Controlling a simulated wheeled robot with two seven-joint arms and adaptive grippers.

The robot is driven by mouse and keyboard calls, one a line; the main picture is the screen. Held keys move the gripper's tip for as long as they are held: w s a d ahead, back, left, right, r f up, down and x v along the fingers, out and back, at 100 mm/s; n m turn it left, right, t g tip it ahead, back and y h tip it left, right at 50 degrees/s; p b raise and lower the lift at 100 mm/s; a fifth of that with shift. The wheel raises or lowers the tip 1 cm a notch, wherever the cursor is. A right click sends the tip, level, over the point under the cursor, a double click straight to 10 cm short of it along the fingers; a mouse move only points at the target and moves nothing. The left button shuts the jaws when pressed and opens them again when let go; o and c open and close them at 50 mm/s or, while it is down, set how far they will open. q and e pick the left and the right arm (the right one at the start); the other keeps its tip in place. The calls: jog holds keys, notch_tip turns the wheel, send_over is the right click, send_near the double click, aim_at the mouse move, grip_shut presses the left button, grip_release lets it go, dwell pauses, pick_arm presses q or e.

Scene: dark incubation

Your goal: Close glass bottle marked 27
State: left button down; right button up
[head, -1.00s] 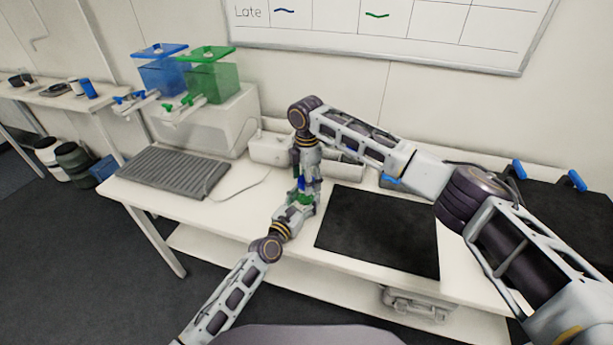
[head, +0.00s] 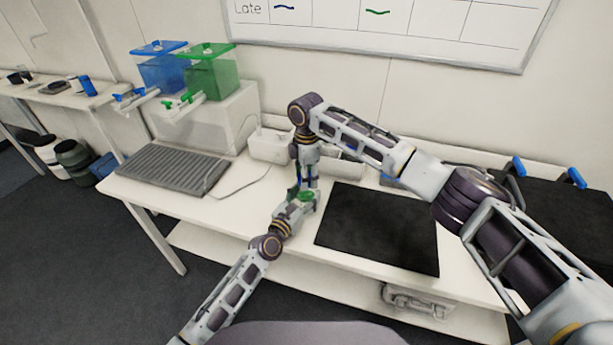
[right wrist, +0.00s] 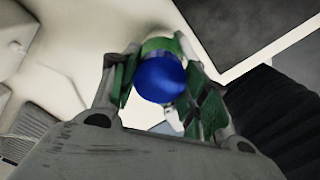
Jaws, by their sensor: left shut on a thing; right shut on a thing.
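My right gripper (head: 307,182) points down above the white bench, with its green-padded fingers shut on a blue cap (right wrist: 160,79) in the right wrist view. My left gripper (head: 306,197) comes in from the lower left and meets it just below. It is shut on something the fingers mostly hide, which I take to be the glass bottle. A pale greenish shape (right wrist: 158,45) shows right behind the cap. I cannot tell whether it is the bottle, nor whether the cap touches it. No number 27 is readable.
A black mat (head: 380,230) lies just right of the grippers. A grey ribbed tray (head: 172,170) is at the left, with blue (head: 160,73) and green (head: 211,77) tanks behind it. A white low container (head: 268,148) stands behind the grippers. The front left bench is clear.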

jog(key=m, duration=0.4)
jog(key=shift+s+f, duration=0.1)
jog(key=m, duration=0.3)
jog(key=shift+a+m, duration=0.1)
jog(key=shift+m, duration=0.3)
jog(key=m, duration=0.7)
jog(key=shift+m, duration=0.4)
jog(key=o, duration=1.1)
jog(key=shift+r, duration=2.3)
